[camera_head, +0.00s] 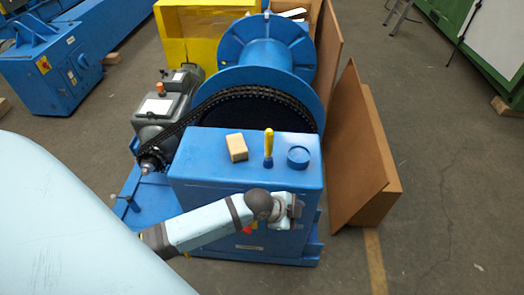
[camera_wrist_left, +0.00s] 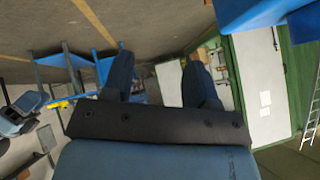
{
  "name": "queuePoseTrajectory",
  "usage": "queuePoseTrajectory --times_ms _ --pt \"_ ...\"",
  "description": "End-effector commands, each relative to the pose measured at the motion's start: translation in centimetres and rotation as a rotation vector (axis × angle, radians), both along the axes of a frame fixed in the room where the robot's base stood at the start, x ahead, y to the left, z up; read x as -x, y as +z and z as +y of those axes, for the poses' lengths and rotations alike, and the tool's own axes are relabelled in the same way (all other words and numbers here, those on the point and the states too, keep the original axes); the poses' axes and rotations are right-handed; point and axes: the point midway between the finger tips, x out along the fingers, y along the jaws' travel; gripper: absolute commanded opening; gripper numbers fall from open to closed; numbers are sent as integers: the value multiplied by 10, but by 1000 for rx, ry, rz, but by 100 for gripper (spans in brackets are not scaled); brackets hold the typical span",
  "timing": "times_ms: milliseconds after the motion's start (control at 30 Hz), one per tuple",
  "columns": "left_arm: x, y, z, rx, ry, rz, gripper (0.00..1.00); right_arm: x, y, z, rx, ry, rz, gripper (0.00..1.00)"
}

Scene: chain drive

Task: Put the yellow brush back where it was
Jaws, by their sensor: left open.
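The yellow brush (camera_head: 268,143) stands upright on the blue box top, handle up, with a darker lower end. I cannot tell whether that end rests on the surface or in a recess. A round blue dish or ring (camera_head: 299,156) is just right of it, and a tan block (camera_head: 237,147) is just left. My left gripper (camera_head: 288,211) is in front of the box's front face, lower than the brush and apart from it. In the left wrist view its fingers (camera_wrist_left: 160,82) are spread with nothing between them. My right gripper is out of sight.
The blue box (camera_head: 205,158) stands before a chain (camera_head: 245,91) and a large blue drum (camera_head: 267,52). A grey motor (camera_head: 160,110) is on the left. Brown boards (camera_head: 357,150) lean close on the right. Open floor (camera_head: 440,170) lies beyond them.

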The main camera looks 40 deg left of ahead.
Motion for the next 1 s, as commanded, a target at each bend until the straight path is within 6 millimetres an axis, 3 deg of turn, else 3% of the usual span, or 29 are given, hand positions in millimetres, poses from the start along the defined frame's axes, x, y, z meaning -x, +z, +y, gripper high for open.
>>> queuePoseTrajectory --times_ms 33,200,400,533,800,1000 --pt "24 -11 -5 83 107 12 54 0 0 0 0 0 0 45" --pt "83 -27 0 313 439 9 54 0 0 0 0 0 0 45" --pt "129 -32 14 465 658 -6 54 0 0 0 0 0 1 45" --pt "138 -32 17 497 701 -11 54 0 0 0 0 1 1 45" --pt "139 -31 17 499 703 -11 54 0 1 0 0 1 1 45" --pt "139 -4 20 496 707 -15 54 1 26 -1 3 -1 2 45"
